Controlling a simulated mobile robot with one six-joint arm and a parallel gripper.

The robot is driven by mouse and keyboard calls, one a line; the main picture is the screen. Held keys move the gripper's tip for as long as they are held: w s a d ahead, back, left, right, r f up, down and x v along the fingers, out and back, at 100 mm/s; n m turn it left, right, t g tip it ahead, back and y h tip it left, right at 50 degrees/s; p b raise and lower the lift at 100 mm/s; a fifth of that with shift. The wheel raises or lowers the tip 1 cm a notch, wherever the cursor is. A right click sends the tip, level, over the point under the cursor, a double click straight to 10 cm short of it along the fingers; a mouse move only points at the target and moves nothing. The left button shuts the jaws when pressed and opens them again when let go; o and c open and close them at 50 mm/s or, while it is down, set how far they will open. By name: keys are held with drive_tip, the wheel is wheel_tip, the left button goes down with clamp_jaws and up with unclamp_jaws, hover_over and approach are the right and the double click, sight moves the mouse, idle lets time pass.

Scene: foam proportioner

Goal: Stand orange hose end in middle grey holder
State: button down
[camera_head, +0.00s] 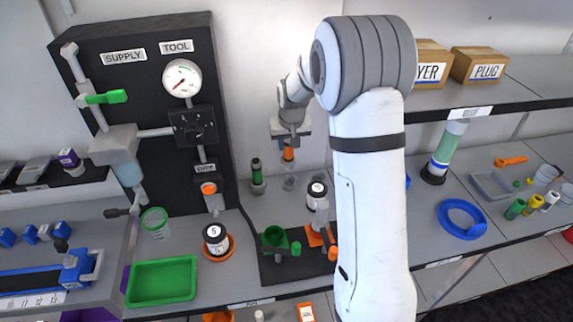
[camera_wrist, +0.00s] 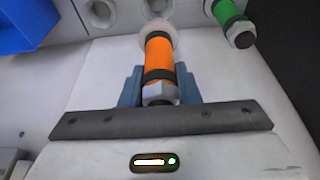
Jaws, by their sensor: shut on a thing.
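My gripper (camera_head: 289,140) is shut on the orange hose end (camera_head: 289,154) and holds it roughly upright. In the wrist view the orange hose end (camera_wrist: 159,62), with dark bands and a pale nut, sits between the fingers (camera_wrist: 160,88). In the head view it hangs above the middle grey holder (camera_head: 288,183), with a gap between them. In the wrist view a pale ring (camera_wrist: 158,32) shows around its far end; I cannot tell the depth there. A green hose end (camera_head: 256,172) stands in the holder to the left; it also shows in the wrist view (camera_wrist: 231,20).
The black supply panel (camera_head: 135,100) stands left of the holders. In the wrist view, an empty round holder (camera_wrist: 98,12) and a blue bin (camera_wrist: 28,25) show at upper left.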

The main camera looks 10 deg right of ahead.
sight(288, 160)
wheel_tip(288, 160, down, 3)
drive_tip(key=shift+f, duration=0.2)
wheel_tip(288, 160, down, 3)
drive_tip(key=shift+a+f+p, duration=0.1)
drive_tip(key=shift+f+p, duration=0.1)
drive_tip(key=shift+p, duration=0.45)
drive_tip(key=shift+f+b, duration=0.2)
drive_tip(key=shift+b, duration=0.15)
drive_tip(key=c, duration=1.1)
unclamp_jaws()
drive_tip(key=shift+r, duration=0.1)
